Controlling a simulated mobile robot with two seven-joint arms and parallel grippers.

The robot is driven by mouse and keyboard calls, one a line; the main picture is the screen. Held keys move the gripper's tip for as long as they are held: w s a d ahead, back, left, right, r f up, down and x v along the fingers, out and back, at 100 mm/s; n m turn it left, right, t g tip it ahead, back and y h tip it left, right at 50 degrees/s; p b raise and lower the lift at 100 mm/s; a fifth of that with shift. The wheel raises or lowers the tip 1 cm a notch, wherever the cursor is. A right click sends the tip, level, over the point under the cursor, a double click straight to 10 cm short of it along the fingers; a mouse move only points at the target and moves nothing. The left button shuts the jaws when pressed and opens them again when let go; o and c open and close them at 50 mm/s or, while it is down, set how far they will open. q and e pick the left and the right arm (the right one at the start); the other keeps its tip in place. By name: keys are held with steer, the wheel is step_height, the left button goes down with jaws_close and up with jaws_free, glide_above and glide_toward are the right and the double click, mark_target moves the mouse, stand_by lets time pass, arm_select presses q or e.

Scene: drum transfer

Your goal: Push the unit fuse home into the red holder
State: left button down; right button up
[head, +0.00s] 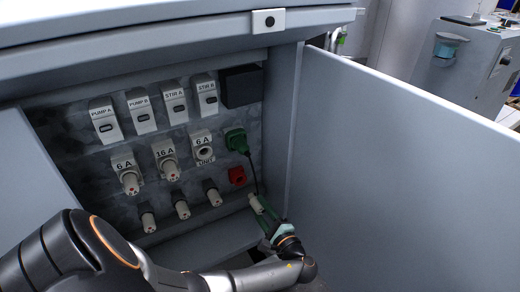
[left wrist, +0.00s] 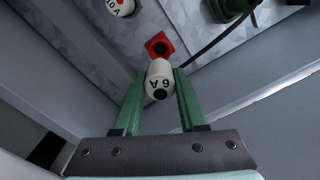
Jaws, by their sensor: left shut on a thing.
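The red holder (head: 237,177) is at the lower right of the panel inside the cabinet. My left gripper (head: 264,213) is shut on the unit fuse (head: 255,203), a pale cylinder, to the lower right of the holder. In the left wrist view the white fuse (left wrist: 160,72) marked 6 A sits between the green fingers of my left gripper (left wrist: 160,80). The red holder (left wrist: 158,44) shows just past its far end, partly hidden by the fuse. I cannot tell whether the fuse touches or enters the holder. My right gripper is not in view.
A green plug (head: 237,141) with a dark cable sits above the red holder. A 6 A UNIT holder (head: 203,150) shows an open round hole. Several fuses stick out left of it. The open cabinet door (head: 400,170) stands close at the right.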

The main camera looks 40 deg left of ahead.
mark_target(251, 196)
arm_select(q)
steer(key=shift+d, duration=0.1)
steer(key=shift+x, duration=2.95)
steer(key=shift+x, duration=1.7)
steer(key=shift+c, duration=1.9)
jaws_free()
steer(key=shift+f, duration=0.1)
